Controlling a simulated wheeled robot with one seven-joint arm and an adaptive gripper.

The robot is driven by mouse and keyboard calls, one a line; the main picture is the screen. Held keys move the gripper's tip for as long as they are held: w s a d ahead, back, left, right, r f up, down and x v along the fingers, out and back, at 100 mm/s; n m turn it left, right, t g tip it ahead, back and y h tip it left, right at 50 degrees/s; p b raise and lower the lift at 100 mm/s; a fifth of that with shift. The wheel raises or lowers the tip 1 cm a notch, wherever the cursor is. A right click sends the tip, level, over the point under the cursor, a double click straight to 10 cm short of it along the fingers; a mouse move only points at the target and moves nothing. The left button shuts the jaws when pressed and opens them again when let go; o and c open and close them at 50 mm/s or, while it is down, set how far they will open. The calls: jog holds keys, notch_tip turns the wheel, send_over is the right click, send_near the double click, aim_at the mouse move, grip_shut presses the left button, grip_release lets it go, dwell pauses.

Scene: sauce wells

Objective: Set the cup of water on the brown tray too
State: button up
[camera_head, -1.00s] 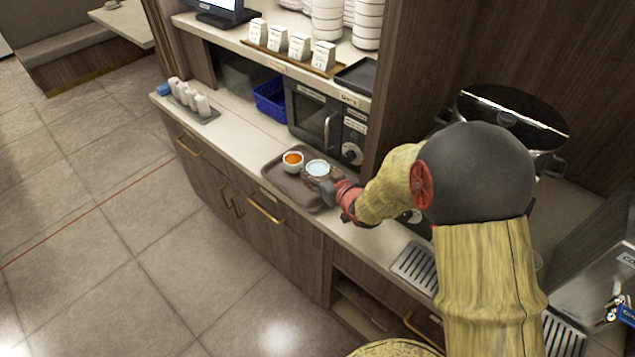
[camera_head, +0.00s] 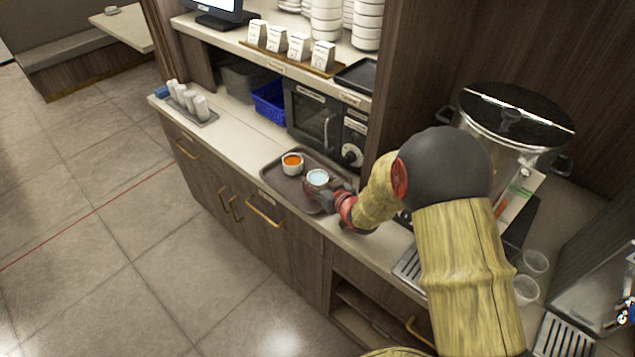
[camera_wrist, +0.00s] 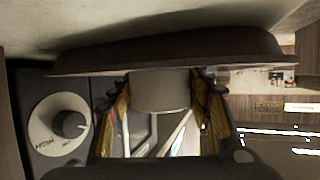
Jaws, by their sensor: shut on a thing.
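The brown tray (camera_head: 290,187) lies on the counter, and its dark rim shows across the top of the wrist view (camera_wrist: 100,62). The cup of water (camera_head: 318,178), pale blue inside, is upright over the tray's right part. My gripper (camera_head: 328,191) is shut on its sides. In the wrist view the grey cup (camera_wrist: 160,88) sits between my two fingers, its base at or very near the tray. I cannot tell whether it touches. A white cup of orange sauce (camera_head: 292,163) stands on the tray to the left, apart from the held cup.
A microwave (camera_head: 315,118) and a blue basket (camera_head: 270,100) stand behind the tray. A small tray of white cups (camera_head: 190,105) is at the counter's left. Clear cups (camera_head: 530,275) and a large pot (camera_head: 510,120) are at the right.

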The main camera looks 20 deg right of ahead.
jog(key=o, duration=1.3)
jog(key=shift+f, duration=0.1)
jog(key=shift+r, duration=0.2)
jog(key=shift+s+r, duration=0.15)
jog(key=shift+s, duration=0.15)
jog(key=p+v, duration=0.3)
jog(key=v, duration=0.8)
jog(key=shift+s, duration=0.1)
jog(key=s+d+r+m+g+h, duration=0.1)
jog(key=s+d+r+g+h, duration=0.1)
jog(key=s+r, duration=0.35)
jog(key=s+d+r+m+g+h, duration=0.1)
jog(key=s+r+h, duration=0.1)
jog(key=r, duration=0.7)
jog(key=s+a+r+g, duration=0.1)
jog(key=s+r, duration=0.1)
jog(key=s, duration=0.5)
jog(key=s+a+r+g, duration=0.2)
jog(key=s, duration=0.4)
jog(key=s+a+r+g+y, duration=0.1)
jog(key=s+a+r, duration=0.1)
jog(key=s, duration=0.5)
jog(key=shift+s+a+r, duration=0.2)
jog(key=shift+s+r, duration=0.1)
jog(key=shift+s, duration=0.05)
